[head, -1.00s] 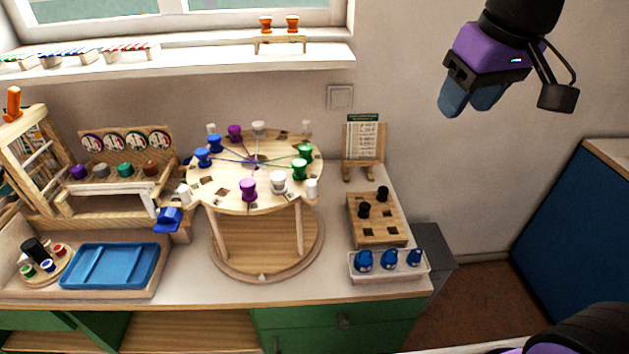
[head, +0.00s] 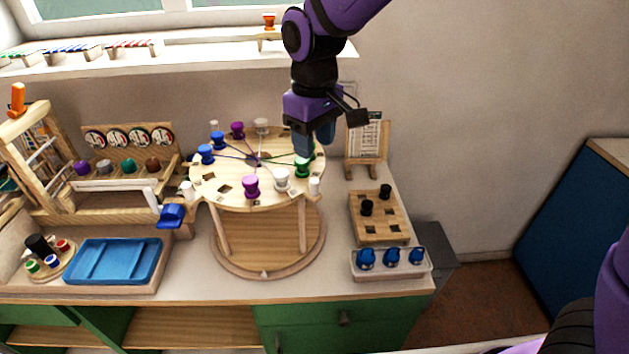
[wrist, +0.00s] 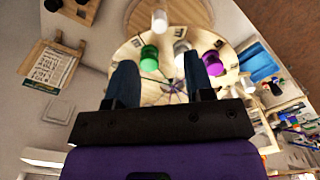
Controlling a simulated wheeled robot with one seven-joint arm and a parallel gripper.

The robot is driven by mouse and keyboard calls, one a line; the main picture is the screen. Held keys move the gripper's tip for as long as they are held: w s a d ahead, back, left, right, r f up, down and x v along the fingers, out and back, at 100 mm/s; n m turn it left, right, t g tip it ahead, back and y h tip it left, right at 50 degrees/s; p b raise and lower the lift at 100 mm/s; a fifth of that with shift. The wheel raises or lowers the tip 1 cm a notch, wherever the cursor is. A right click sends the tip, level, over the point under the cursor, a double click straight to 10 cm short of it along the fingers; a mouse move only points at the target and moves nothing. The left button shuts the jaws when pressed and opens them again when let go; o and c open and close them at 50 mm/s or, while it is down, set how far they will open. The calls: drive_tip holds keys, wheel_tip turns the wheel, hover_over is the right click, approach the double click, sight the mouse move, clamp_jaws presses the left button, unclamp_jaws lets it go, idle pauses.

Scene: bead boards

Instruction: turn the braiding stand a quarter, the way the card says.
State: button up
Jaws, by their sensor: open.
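The braiding stand is a round wooden disc (head: 225,196) on legs over a round base (head: 262,262). Blue, purple, green and white bobbins sit around its rim, with threads running to the centre hole. White pegs stand at the rim, one (head: 314,186) at the front right. The card (head: 366,138) stands on a small wooden easel behind and right of the disc; its print is too small to read. My gripper (head: 314,150) is over the disc's right side, near the green bobbin (head: 302,167). In the wrist view its fingers (wrist: 162,85) are apart with nothing held between them.
A wooden block with black pegs (head: 380,228) and a tray of blue bottles (head: 390,265) stand right of the stand. Left are a blue tray (head: 112,262), a blue clamp-like piece (head: 171,215) and a rack of coloured bobbins (head: 128,180). Free counter space is narrow.

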sight(315, 180)
wheel_tip(315, 180, down, 10)
drive_tip(key=shift+r, duration=0.1)
idle(0.4)
clamp_jaws()
